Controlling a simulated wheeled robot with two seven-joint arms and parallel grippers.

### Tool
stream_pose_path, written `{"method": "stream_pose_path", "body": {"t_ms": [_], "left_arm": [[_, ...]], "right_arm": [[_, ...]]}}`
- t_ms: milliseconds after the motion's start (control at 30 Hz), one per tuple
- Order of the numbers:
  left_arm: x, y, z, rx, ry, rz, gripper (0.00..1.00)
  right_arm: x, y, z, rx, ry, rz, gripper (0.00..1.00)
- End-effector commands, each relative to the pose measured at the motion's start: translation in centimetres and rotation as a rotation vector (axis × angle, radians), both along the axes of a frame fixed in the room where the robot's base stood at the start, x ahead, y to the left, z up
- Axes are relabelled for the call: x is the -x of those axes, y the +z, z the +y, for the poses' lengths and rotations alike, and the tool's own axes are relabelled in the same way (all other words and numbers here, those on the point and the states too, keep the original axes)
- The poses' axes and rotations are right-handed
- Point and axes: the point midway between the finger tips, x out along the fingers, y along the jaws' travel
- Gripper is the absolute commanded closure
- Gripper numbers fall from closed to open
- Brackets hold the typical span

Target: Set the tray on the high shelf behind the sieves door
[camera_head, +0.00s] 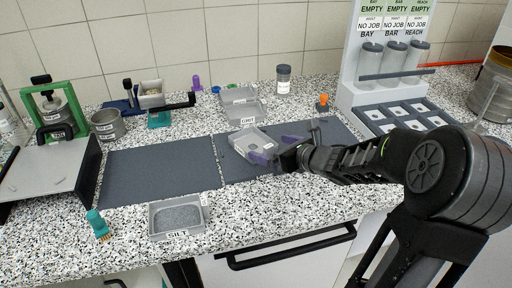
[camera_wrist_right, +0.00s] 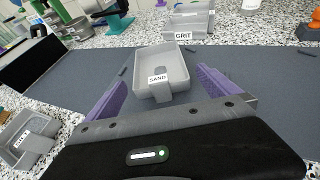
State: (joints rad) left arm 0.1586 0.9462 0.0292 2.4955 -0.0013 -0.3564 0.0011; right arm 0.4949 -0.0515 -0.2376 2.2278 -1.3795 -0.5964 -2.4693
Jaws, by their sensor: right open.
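A grey tray labelled SAND (camera_head: 250,138) sits on the dark mat, and it also shows in the right wrist view (camera_wrist_right: 155,57). My right gripper (camera_head: 277,149) is open at the tray's near, labelled end. In the right wrist view its purple fingers (camera_wrist_right: 160,78) stand on either side of that end, with gaps visible. A grey tray with dark grains, its label hard to read, (camera_head: 178,218) lies at the counter's front edge. A tray labelled GRIT (camera_wrist_right: 187,22) stands farther back. No sieves door or high shelf can be made out. My left gripper is not in view.
A green-framed device (camera_head: 52,112) and a sloped grey plate (camera_head: 45,170) stand at the left. A white rack with jars (camera_head: 385,75) stands back right. A black handle (camera_head: 290,250) is on the white front below the counter. The left dark mat (camera_head: 155,178) is clear.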

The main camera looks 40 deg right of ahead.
Motion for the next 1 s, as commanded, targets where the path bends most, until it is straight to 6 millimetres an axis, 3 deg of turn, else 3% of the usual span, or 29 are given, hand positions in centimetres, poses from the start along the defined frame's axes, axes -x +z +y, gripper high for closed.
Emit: {"method": "stream_pose_path", "body": {"t_ms": [200,633,1000], "left_arm": [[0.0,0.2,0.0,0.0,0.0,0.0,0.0],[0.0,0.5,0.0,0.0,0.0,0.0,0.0],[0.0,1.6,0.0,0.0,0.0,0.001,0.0]], "right_arm": [[-2.5,-1.1,0.2,-0.001,0.001,0.002,0.0],[-3.1,-1.3,0.3,-0.001,0.001,0.001,0.0],[-7.2,-3.2,0.7,-0.002,0.0,0.001,0.0]]}}
